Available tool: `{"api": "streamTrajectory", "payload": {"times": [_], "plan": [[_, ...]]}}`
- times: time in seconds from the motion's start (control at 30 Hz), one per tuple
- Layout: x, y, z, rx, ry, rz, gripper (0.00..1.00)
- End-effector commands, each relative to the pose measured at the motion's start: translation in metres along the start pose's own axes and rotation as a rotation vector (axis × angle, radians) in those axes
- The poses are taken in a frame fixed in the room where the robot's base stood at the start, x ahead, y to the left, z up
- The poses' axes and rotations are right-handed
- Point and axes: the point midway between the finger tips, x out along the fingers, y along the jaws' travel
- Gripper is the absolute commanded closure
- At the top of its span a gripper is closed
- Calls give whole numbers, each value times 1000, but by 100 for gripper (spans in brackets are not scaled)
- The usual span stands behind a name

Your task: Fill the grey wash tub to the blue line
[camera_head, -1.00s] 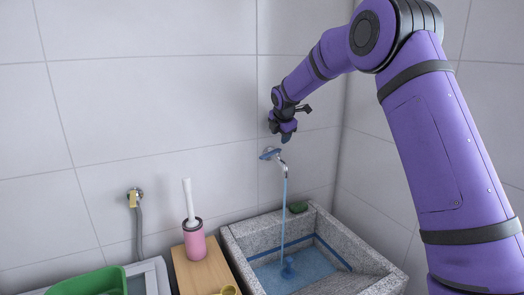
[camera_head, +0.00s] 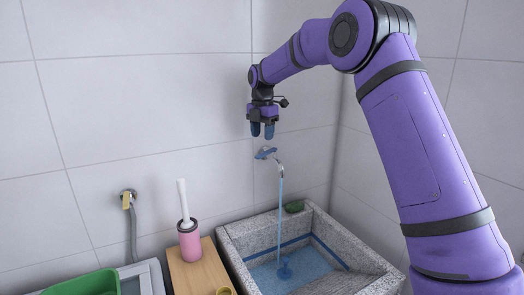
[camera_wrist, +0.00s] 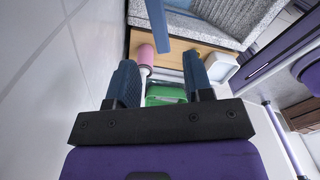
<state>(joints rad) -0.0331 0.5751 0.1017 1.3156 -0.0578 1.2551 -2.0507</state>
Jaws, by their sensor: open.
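The grey speckled wash tub (camera_head: 355,249) stands at the lower right of the head view, with a blue line (camera_head: 333,252) around its inner wall. Water (camera_head: 305,270) lies in it, its surface a little below the line. The wall tap (camera_head: 279,165) has a blue handle (camera_head: 265,153) and pours a thin stream (camera_head: 280,205) into the tub. My gripper (camera_head: 262,134) is open and empty, just above the tap handle and apart from it. In the wrist view my gripper (camera_wrist: 161,75) has its fingers spread with nothing between them, and the tub (camera_wrist: 215,12) shows at the top.
A pink holder (camera_head: 190,241) with a white-handled brush stands on a wooden board (camera_head: 196,270) left of the tub. A green basin (camera_head: 98,284) is at the lower left. A second wall tap (camera_head: 128,196) with a grey hose is at left. A green sponge-like item (camera_head: 294,206) sits on the tub's back rim.

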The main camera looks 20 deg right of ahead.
Motion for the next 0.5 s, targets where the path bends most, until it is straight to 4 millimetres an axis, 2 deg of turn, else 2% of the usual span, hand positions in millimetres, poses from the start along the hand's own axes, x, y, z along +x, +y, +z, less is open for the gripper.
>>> {"api": "streamTrajectory", "payload": {"times": [0.1,0.23,0.5], "plan": [[22,0,-1,-1,1,-2,53],[42,0,-1,0,1,-2,53],[62,0,0,1,-1,1,53]]}}
